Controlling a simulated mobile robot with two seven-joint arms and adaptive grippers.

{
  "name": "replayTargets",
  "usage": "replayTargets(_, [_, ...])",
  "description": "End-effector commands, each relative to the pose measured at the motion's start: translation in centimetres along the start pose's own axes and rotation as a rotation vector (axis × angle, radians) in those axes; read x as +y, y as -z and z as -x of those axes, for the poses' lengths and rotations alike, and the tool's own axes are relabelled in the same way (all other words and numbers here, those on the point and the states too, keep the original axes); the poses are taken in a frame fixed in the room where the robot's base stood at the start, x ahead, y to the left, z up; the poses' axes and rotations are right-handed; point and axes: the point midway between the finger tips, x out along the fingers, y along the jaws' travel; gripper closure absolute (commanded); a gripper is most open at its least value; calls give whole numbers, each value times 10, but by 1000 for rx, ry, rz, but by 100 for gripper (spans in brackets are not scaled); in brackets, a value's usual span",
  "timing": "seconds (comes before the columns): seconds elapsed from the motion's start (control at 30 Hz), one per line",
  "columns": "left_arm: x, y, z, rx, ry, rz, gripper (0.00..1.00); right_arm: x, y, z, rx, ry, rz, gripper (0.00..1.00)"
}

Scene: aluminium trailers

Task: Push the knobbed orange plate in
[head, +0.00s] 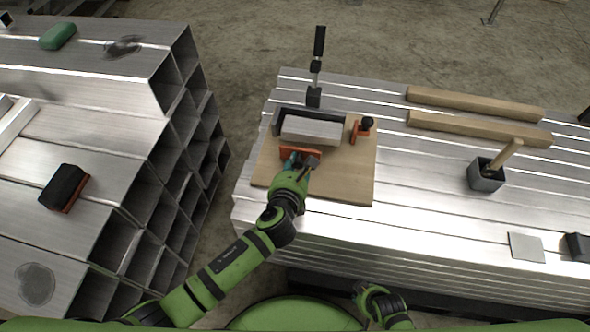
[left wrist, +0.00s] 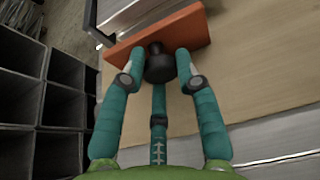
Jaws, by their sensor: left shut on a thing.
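The knobbed orange plate (head: 287,152) stands on a wooden board (head: 340,190), in front of a pale metal block (head: 312,131). A dark angled bracket (head: 277,122) runs along the block's back and left side. My left gripper (head: 304,164) is at the plate's near side. In the left wrist view its teal fingers (left wrist: 156,80) are closed around the black knob (left wrist: 159,64) on the orange plate (left wrist: 195,30). I cannot tell whether the plate touches the block. My right gripper's fingers do not show.
An orange clamp with a black knob (head: 362,130) sits on the board's right. A black-handled upright tool (head: 317,60) stands behind. Wooden bars (head: 475,103) and a grey cup with a wooden handle (head: 487,177) lie right. Stacked square tubes (head: 165,165) stand left, across a gap.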

Motion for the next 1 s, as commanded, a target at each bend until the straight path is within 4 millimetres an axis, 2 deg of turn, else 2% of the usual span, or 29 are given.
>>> replayTargets(0.03, [-1,-10,-8,-11,2,0,100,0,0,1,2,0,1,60])
replayTargets(0.2, [0,-16,-24,-10,2,1,100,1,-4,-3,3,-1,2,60])
replayTargets(0.5, [0,-17,-24,-12,2,2,100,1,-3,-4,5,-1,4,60])
replayTargets(0.53, [0,-17,-24,-12,2,2,59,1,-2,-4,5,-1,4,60])
replayTargets(0.87, [0,-14,-23,-7,1,1,59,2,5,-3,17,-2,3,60])
replayTargets(1.0, [0,-14,-14,-7,2,1,59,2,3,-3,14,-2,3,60])
